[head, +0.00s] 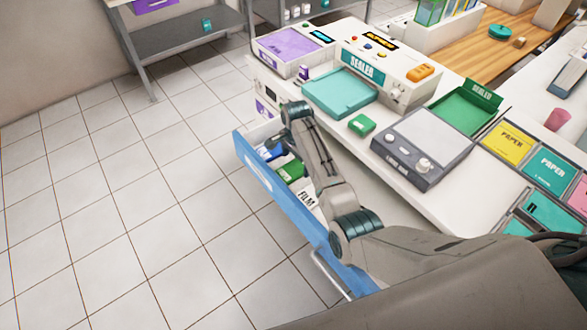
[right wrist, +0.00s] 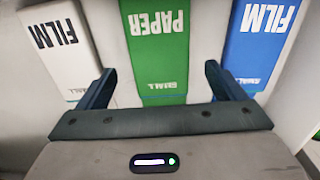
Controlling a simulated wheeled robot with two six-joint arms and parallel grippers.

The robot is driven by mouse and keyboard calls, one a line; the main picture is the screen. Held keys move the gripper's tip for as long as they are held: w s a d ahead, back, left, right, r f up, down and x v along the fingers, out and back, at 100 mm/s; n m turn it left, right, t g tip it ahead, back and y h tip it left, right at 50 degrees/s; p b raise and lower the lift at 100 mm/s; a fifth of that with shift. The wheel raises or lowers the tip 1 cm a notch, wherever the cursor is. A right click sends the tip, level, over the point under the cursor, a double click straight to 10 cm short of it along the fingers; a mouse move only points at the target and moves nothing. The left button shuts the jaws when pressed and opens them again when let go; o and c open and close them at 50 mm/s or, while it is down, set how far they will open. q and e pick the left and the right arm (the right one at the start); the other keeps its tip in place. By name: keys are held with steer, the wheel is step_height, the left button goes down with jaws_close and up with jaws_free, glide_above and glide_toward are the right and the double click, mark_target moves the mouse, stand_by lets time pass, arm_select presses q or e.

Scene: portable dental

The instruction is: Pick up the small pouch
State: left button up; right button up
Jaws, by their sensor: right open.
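An open blue drawer (head: 290,225) holds upright packs. A green pack marked PAPER and SMALL (right wrist: 155,40) lies between the finger lines of my right gripper (right wrist: 158,70), which is open and empty above the drawer. A blue pack marked FILM and SMALL (right wrist: 258,45) is on its right in the wrist view, and a white FILM pack (right wrist: 62,45) on its left. In the head view the green pack (head: 291,171), blue pack (head: 269,152) and white pack (head: 306,197) are partly behind my right arm, which hides the fingers. My left gripper is not in view.
The white counter beside the drawer carries a teal tray (head: 338,93), a sealer (head: 390,75), a grey device with knobs (head: 425,145), a green tray (head: 465,110) and a small green box (head: 362,125). The tiled floor (head: 120,220) at left is clear.

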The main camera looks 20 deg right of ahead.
mark_target(297, 168)
steer(key=shift+f, duration=1.2)
steer(key=c, duration=1.1)
